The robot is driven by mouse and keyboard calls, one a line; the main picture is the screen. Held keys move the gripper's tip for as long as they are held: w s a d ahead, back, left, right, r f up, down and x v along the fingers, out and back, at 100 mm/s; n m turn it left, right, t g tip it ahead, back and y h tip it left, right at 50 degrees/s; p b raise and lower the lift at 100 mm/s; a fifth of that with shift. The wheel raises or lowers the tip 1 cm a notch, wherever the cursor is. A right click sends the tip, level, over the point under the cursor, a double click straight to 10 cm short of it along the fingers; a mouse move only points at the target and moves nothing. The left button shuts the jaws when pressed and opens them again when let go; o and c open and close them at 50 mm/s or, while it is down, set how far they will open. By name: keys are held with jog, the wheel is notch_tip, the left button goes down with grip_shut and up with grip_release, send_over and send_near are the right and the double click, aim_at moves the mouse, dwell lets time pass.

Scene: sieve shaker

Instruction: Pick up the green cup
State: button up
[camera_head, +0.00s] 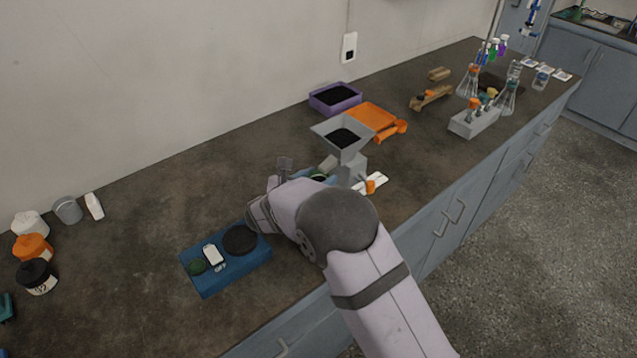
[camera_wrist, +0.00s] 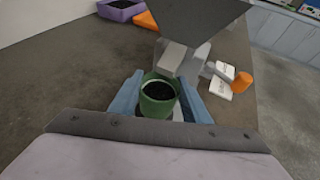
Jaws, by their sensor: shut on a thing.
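The green cup (camera_wrist: 158,97) shows in the wrist view with dark grains inside. It sits between the two blue fingers of my gripper (camera_wrist: 160,100), which is shut on it. The cup is upright in front of the grey hopper machine (camera_wrist: 205,20). In the head view a sliver of the green cup (camera_head: 318,177) shows just beyond my arm, below the hopper (camera_head: 344,138). My arm hides most of the gripper there. I cannot tell whether the cup's base touches anything.
A blue scale (camera_head: 225,270) marked OFF stands left of my arm. An orange tray (camera_head: 375,117) and a purple bin (camera_head: 335,97) with dark grains lie behind the hopper. White cards and a small orange item (camera_head: 371,187) lie to its right.

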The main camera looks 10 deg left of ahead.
jog(key=s+d+b, duration=0.5)
jog(key=s+d, duration=0.7)
jog(key=shift+s+d+f, duration=0.1)
jog(key=shift+s+d, duration=0.25)
jog(key=shift+h, duration=0.3)
